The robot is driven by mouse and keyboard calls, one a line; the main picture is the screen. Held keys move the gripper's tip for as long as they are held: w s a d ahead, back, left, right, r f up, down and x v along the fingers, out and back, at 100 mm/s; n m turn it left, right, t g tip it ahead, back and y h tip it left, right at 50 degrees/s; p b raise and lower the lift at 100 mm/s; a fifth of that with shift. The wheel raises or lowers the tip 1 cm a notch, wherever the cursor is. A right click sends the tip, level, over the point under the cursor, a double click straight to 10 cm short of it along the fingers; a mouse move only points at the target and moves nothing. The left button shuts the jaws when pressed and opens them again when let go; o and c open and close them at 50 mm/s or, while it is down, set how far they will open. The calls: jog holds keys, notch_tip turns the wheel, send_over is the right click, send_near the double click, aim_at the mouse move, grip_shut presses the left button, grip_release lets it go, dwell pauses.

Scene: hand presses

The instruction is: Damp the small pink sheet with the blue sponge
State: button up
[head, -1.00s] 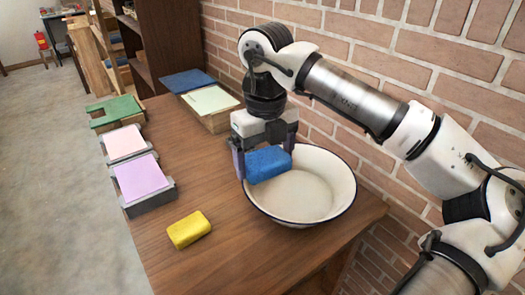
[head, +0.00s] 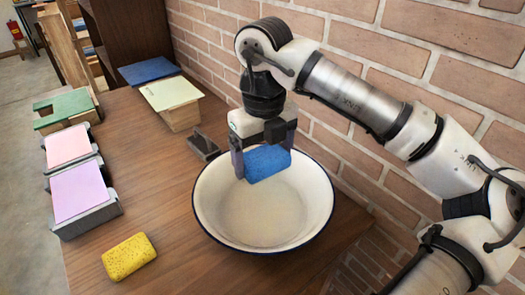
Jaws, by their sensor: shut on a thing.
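The blue sponge (head: 267,163) is held between the two fingers of my gripper (head: 264,152). My gripper is shut on it, over the back part of the white basin (head: 262,215). I cannot tell whether the sponge touches the basin. The small pink sheet (head: 68,146) lies flat on a grey holder at the left side of the table, well to the left of my gripper. Its surface is in plain view.
A purple sheet (head: 80,190) lies on a grey holder in front of the pink one. A green frame (head: 66,109) is behind. A yellow sponge (head: 129,256) lies at the front left. A pale green sheet (head: 171,93) and a blue one (head: 149,70) are at the back. The brick wall is close on the right.

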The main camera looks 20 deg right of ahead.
jog(key=shift+f+b, duration=1.25)
jog(key=shift+f, duration=1.1)
notch_tip(320, 180, down, 6)
jog(key=b, duration=0.5)
jog(key=shift+b, duration=0.3)
jog(key=shift+r, duration=0.1)
jog(key=shift+r+p, duration=2.55)
jog(key=shift+r, duration=1.7)
jog(key=shift+r, duration=0.1)
jog(key=shift+r+p, duration=1.1)
jog(key=shift+r, duration=0.8)
